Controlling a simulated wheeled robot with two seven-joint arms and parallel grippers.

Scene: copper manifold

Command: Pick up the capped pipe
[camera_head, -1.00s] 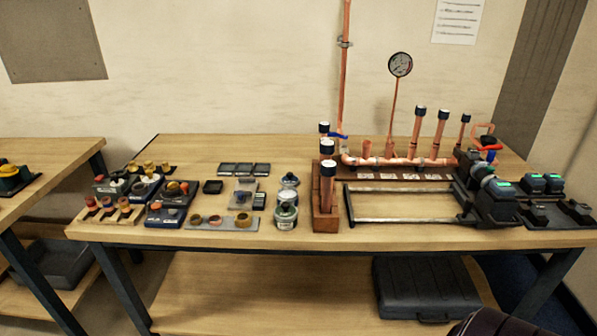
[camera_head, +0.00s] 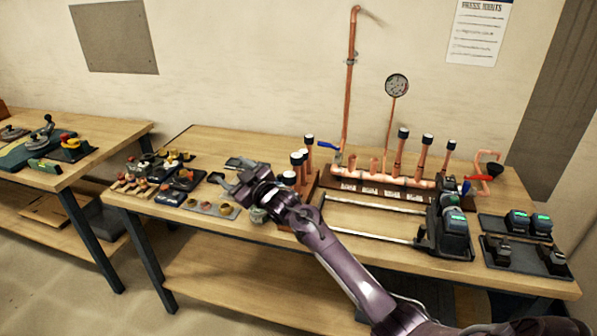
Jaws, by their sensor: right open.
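Several copper pipes with dark caps show in the head view. Three stand upright in a wooden block: a rear capped pipe (camera_head: 308,153), a middle capped pipe (camera_head: 297,160) and a front capped pipe (camera_head: 289,179). Others, such as a capped pipe (camera_head: 399,152), stand upright on the copper manifold (camera_head: 380,178). My right gripper (camera_head: 230,175) is open and empty, just left of the block, with its fingers pointing left. Its wrist and forearm hide the lower front of the block. I cannot tell its height above the table. My left gripper is out of view.
Small fittings and trays (camera_head: 210,208) crowd the bench to the left. A pressure gauge (camera_head: 396,85) and tall wall pipe (camera_head: 351,80) rise behind. Two silver rails (camera_head: 372,205) run right to a dark machine (camera_head: 448,232). Green-lit tools (camera_head: 518,221) stand farther right.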

